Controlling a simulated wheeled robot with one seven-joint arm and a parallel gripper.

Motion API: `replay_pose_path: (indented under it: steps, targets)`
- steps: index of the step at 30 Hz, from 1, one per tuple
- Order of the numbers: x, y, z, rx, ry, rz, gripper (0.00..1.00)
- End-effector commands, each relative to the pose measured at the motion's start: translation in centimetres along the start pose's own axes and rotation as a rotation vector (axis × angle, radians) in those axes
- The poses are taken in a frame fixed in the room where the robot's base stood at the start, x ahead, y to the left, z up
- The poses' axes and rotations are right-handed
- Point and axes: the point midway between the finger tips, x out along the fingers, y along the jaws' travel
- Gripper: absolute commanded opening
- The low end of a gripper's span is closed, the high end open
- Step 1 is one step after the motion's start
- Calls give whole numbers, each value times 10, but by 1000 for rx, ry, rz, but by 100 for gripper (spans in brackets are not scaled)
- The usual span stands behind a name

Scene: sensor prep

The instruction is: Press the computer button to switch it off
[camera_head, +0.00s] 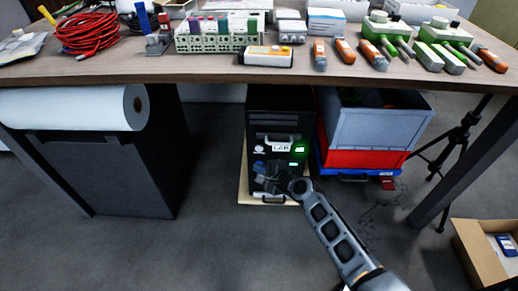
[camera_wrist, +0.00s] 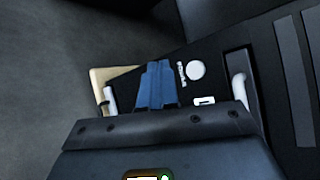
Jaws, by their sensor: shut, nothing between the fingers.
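The computer (camera_head: 283,122) is a black tower under the table, with a "LAB" label on its front. A green light (camera_head: 299,148) glows at its right side, and a small pale lit patch sits just below it. My gripper (camera_head: 264,178) is in front of the tower's lower half. In the wrist view the blue fingers of my gripper (camera_wrist: 157,70) are together and empty, over the black front of the computer (camera_wrist: 222,72). A white round disc (camera_wrist: 195,71) shows just right of the fingertips.
The tower stands on a light board (camera_head: 243,190). A grey crate (camera_head: 375,125) on a red one stands close to its right. A dark cabinet (camera_head: 105,165) and a paper roll (camera_head: 75,108) are at the left. The tabletop (camera_head: 200,68) overhangs; a tripod (camera_head: 465,130) stands at the right.

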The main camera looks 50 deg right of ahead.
Motion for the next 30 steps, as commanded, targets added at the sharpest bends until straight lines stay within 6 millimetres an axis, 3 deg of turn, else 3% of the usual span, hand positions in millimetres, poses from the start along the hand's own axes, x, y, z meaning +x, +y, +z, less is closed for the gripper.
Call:
replay_pose_path:
  steps: [12,18,23,30]
  targets:
    - [-14,26,10,1142,-192,-9,0]
    - [-21,26,12,1554,-282,0,0]
    - [-23,25,13,1698,-318,6,0]
    - [-24,24,13,1722,-324,8,0]
